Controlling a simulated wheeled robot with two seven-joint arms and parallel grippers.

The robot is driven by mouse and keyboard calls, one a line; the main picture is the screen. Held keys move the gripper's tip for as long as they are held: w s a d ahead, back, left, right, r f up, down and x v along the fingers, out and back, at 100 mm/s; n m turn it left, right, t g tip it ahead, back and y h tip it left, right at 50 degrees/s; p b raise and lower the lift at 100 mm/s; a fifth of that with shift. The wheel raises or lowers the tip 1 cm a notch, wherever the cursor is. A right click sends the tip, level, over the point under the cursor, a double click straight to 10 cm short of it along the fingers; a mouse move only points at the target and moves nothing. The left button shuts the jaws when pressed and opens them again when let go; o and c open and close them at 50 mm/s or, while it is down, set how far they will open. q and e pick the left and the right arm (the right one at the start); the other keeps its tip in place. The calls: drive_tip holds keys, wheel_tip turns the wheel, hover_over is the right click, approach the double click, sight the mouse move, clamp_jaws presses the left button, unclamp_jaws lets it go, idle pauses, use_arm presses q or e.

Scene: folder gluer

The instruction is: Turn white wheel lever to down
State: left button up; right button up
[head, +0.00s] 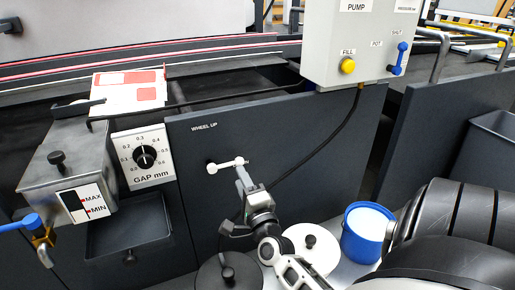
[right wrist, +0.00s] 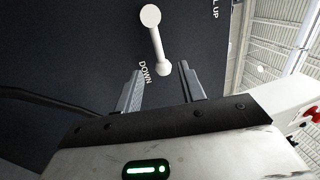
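The white wheel lever (head: 225,165) is on the dark front panel, below the "WHEEL UP" label (head: 204,127). It lies nearly level in the head view, its right end tilted slightly up. In the right wrist view the lever (right wrist: 156,42) runs from a round white end to a knob beside the word "DOWN" (right wrist: 145,72). My right gripper (head: 243,172) is at the lever's right end. In the right wrist view its fingers (right wrist: 161,69) are apart, with the knob around the gap between their tips; contact cannot be told. My left gripper is not in view.
Left of the lever are a GAP dial (head: 145,157) and a metal box (head: 70,160). A pump box (head: 360,45) hangs above right. A blue tub (head: 367,233) and a white round lid (head: 311,250) stand below. A black hose (head: 325,140) crosses the panel.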

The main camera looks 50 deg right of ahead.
drive_tip(key=v, duration=1.1)
drive_tip(key=shift+s, duration=0.25)
drive_tip(key=shift+f, duration=0.1)
